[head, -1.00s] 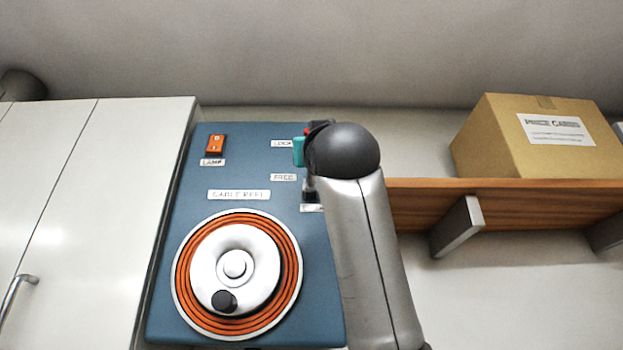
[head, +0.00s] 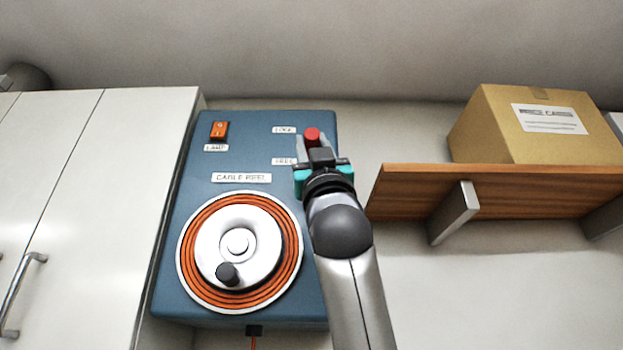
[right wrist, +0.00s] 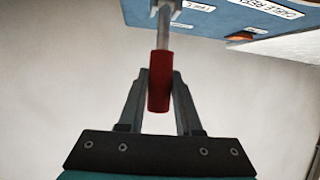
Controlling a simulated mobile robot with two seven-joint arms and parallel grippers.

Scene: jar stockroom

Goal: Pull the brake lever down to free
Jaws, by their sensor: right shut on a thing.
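The brake lever's red grip (head: 312,135) shows at the upper right of the blue cable reel panel (head: 255,140), level with the LOCK label (head: 284,130). The FREE label (head: 284,161) is lower down. My right gripper (head: 313,143) is at the lever, its fingers shut on the red grip. In the right wrist view the red grip (right wrist: 160,88) lies between my right fingertips (right wrist: 160,80), with its metal rod (right wrist: 163,28) running up to the panel (right wrist: 215,14). The lever's pivot is hidden behind my gripper in the head view. My left gripper is not in view.
The panel also bears an orange lamp switch (head: 219,130) and a cable reel (head: 240,252) with a crank knob. White cabinets (head: 75,200) stand on the left. A wooden shelf (head: 490,192) with a cardboard box (head: 535,125) is on the right.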

